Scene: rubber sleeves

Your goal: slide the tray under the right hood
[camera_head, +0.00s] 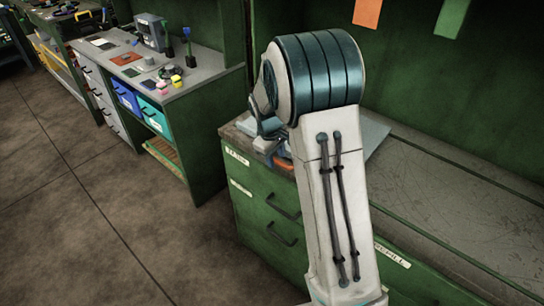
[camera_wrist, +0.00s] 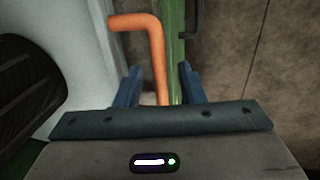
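An orange bent handle (camera_wrist: 155,50) shows in the wrist view. Its straight part runs down between the two blue fingers of my gripper (camera_wrist: 160,72). The fingers are apart, with gaps on both sides of the handle, so my gripper is open around it. A pale grey surface (camera_wrist: 85,60) lies left of the handle; I cannot tell if it is the tray. In the head view a pale flat panel (camera_head: 374,131) on the green cabinet and a bit of orange (camera_head: 284,161) show beside my arm, which hides most of that spot. I cannot make out the right hood.
A dark ribbed cylinder (camera_wrist: 25,95) lies at the left of the wrist view. The green drawer cabinet (camera_head: 262,215) has a bare worktop (camera_head: 440,195) to the right. A cluttered bench (camera_head: 200,70) stands at the left. The brown floor (camera_head: 90,220) in front is clear.

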